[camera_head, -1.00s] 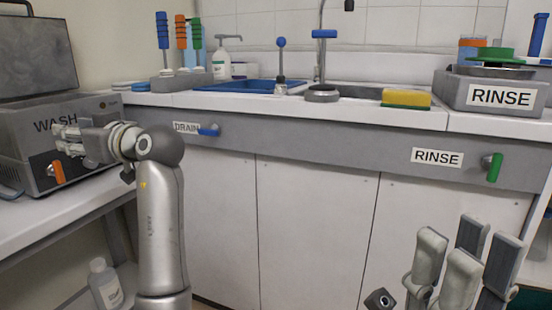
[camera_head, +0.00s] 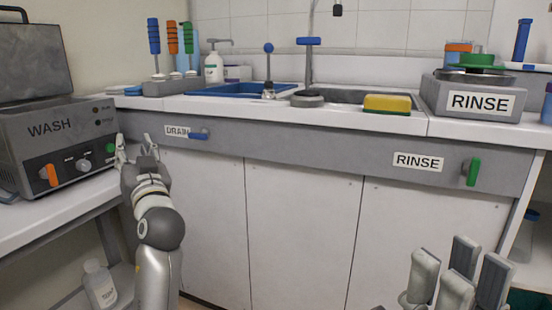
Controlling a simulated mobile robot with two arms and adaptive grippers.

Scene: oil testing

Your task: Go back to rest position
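My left gripper (camera_head: 136,148) points up and away from me in front of the left end of the counter, just right of the WASH machine (camera_head: 45,128). Its two fingers stand apart with nothing between them. My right gripper (camera_head: 455,270) is at the lower right, in front of the white cabinet doors, with its fingers pointing up. Its fingers are spread and I see nothing held between them. Its lower part is cut off by the picture's bottom edge.
The counter bears a blue tray (camera_head: 240,90), a yellow sponge (camera_head: 387,103) and a RINSE unit (camera_head: 475,98). A blue DRAIN handle (camera_head: 199,135) and a green RINSE handle (camera_head: 472,172) stick out of its front. A white bottle (camera_head: 100,284) stands on the lower left shelf. Floor room is narrow.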

